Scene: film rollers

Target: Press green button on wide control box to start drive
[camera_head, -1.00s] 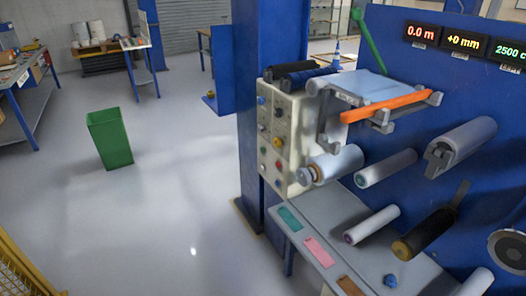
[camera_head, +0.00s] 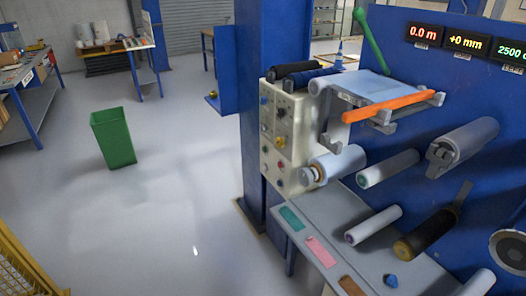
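A cream control box (camera_head: 295,133) is mounted beside the blue column, at the left end of the roller machine. Its face carries several small knobs and buttons, among them red, yellow and blue ones. A small greenish button (camera_head: 266,150) seems to sit at the lower left of the face, but it is too small to be sure. I cannot tell whether this is the wide box. Neither of my grippers is in view.
Rollers and an orange bar (camera_head: 388,107) stick out from the blue machine panel (camera_head: 400,60) at the right. A grey table (camera_head: 350,240) with colored strips stands below. A green bin (camera_head: 113,138) stands on open floor at the left. A yellow fence (camera_head: 25,265) is at the lower left.

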